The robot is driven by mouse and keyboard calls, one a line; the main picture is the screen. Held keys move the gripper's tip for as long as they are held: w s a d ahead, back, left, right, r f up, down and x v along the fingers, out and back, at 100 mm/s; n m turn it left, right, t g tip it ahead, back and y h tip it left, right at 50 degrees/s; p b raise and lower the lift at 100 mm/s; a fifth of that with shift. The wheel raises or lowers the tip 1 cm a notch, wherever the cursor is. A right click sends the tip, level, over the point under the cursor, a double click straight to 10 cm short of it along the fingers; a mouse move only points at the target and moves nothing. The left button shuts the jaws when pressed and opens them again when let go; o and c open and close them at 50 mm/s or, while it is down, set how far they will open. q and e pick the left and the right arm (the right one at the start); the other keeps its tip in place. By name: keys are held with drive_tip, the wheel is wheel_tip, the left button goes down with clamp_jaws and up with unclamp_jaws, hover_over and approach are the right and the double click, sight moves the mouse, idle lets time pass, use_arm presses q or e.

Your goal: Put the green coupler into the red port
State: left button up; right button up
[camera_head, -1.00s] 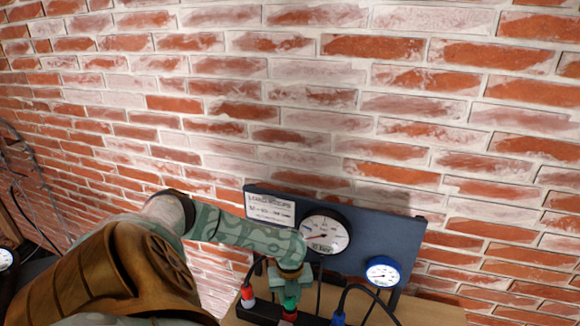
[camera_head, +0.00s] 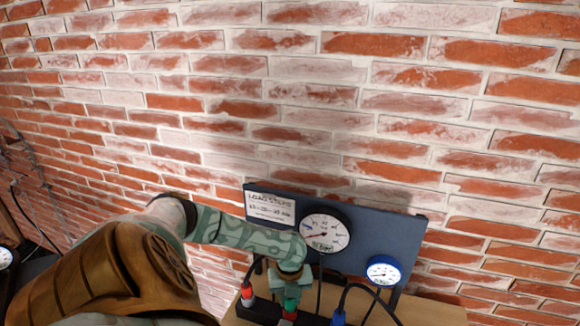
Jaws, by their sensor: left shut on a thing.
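My left gripper (camera_head: 291,284) points down in front of the dark panel, low in the picture. It is shut on the green coupler (camera_head: 291,300), whose lower part shows below the fingers. A red piece, which looks like the red port (camera_head: 289,315), is directly under the coupler. They look in line and close together or touching; I cannot tell how far the coupler is in. My right gripper is not in view.
The dark panel (camera_head: 375,235) carries a white label, a large gauge (camera_head: 325,233) and a smaller blue-rimmed gauge (camera_head: 383,271). A red connector (camera_head: 247,295) with a black cable stands left of the gripper, a blue connector (camera_head: 338,318) right. A brick wall is behind.

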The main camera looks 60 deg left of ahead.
use_arm(q)
drive_tip(key=shift+f, duration=0.2)
drive_tip(key=o, duration=1.6)
drive_tip(key=shift+c, duration=0.2)
drive_tip(key=shift+r, duration=0.1)
wheel_tip(320, 180, up, 8)
drive_tip(key=p, duration=0.8)
